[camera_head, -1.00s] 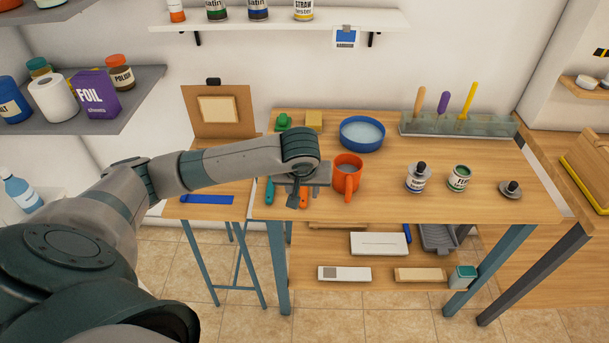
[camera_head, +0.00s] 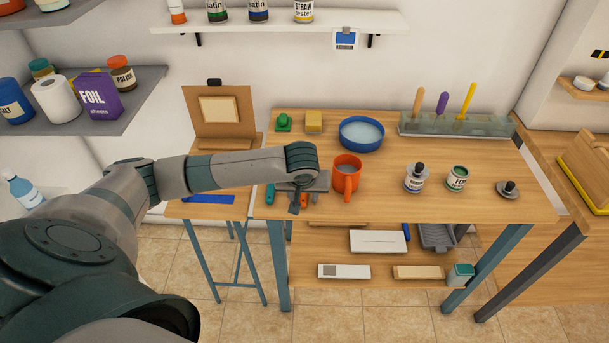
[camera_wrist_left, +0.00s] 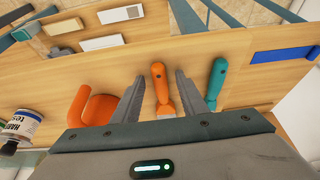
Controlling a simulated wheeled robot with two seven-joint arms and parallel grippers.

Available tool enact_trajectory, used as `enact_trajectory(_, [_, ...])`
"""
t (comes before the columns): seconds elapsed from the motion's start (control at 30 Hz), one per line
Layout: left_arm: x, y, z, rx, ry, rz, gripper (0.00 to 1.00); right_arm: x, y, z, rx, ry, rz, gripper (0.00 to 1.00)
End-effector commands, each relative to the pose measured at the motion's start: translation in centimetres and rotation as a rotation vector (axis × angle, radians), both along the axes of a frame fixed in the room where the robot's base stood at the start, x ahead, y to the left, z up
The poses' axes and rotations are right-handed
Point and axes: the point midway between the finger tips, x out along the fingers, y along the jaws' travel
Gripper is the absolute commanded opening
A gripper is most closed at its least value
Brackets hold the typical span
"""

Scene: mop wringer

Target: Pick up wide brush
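An orange-handled tool (camera_wrist_left: 160,88) lies on the workbench (camera_wrist_left: 235,62), between the two fingers of my left gripper (camera_wrist_left: 160,76) in the left wrist view. Its head end is partly hidden by the gripper body, so I cannot tell whether it is the wide brush. In the head view its handle (camera_head: 304,200) shows below the gripper. A teal-handled tool (camera_wrist_left: 216,82) lies just right of the fingers, its head also hidden. My left gripper (camera_head: 295,205) is open, with gaps visible beside the orange handle. My right gripper is not in view.
An orange mug (camera_head: 346,174) stands close to the gripper. A blue bowl (camera_head: 362,133), green block (camera_head: 283,122) and yellow sponge (camera_head: 314,121) sit behind. Two small jars (camera_head: 414,178) (camera_head: 457,178) stand to the right. A rack (camera_head: 430,128) holds upright handles. The bench front-middle is clear.

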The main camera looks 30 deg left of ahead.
Motion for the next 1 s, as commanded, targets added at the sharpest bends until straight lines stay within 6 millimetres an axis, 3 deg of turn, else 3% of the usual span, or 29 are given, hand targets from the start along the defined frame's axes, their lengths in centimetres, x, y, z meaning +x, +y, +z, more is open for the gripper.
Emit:
enact_trajectory(0.27, [0.0, 0.0, 0.0, 0.0, 0.0, 0.0, 0.39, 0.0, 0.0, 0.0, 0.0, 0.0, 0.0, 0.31])
enact_trajectory(0.43, [0.0, 0.0, 0.0, 0.0, 0.0, 0.0, 0.03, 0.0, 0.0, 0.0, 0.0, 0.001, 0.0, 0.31])
enact_trajectory(0.47, [0.0, 0.0, 0.0, 0.0, 0.0, 0.0, 0.0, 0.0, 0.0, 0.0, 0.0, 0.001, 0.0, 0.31])
enact_trajectory(0.83, [0.0, 0.0, 0.3, -0.001, -0.002, 0.001, 0.0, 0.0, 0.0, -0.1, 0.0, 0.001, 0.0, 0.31])
enact_trajectory(1.0, [0.1, 0.0, 1.6, -0.002, -0.002, 0.001, 0.0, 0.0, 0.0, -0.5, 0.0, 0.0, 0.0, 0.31])
